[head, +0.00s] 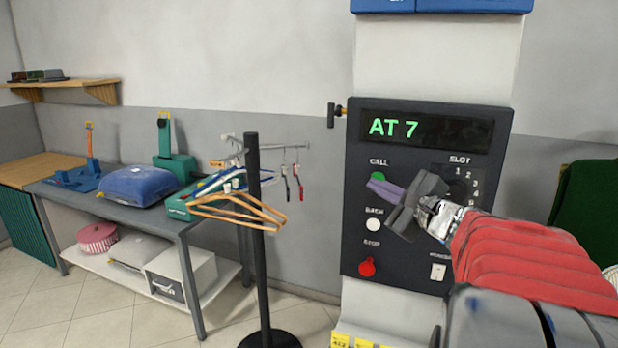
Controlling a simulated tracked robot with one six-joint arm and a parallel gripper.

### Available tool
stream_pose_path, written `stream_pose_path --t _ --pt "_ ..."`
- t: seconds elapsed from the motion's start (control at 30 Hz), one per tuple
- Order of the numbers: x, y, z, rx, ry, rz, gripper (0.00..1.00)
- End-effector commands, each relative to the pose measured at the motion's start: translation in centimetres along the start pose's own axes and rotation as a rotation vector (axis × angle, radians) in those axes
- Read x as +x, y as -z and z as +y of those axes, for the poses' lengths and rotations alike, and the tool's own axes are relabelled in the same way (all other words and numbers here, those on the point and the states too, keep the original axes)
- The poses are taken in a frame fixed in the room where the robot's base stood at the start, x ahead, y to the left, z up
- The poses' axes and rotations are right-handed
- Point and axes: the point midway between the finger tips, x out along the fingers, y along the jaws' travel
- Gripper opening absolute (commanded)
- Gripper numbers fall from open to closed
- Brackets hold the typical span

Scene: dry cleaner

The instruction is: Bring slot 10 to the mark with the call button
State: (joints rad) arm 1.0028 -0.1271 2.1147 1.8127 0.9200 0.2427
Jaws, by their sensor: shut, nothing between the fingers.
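The dark control panel (365,230) is on a pale column at the right. Its display (425,130) reads "AT 7" in green. The green call button (378,177) sits under the label CALL, at the panel's upper left. My gripper (386,190) is shut and empty, its fingertips at or just in front of the call button's lower right. I cannot tell whether they touch it. The slot dial (459,186) is at the right of the panel, with numbers around it, partly hidden by my gripper. No mark is seen.
Below the call button are a white button (373,225) and a red stop button (367,266). A black stand (256,220) with wooden hangers (235,212) is left of the panel.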

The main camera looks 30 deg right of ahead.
Motion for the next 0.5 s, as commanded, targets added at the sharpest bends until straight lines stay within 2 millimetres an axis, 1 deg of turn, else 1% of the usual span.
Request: stream_pose_path --t 0.5 --pt "0.44 0.40 -0.53 0.000 0.000 0.000 0.00"
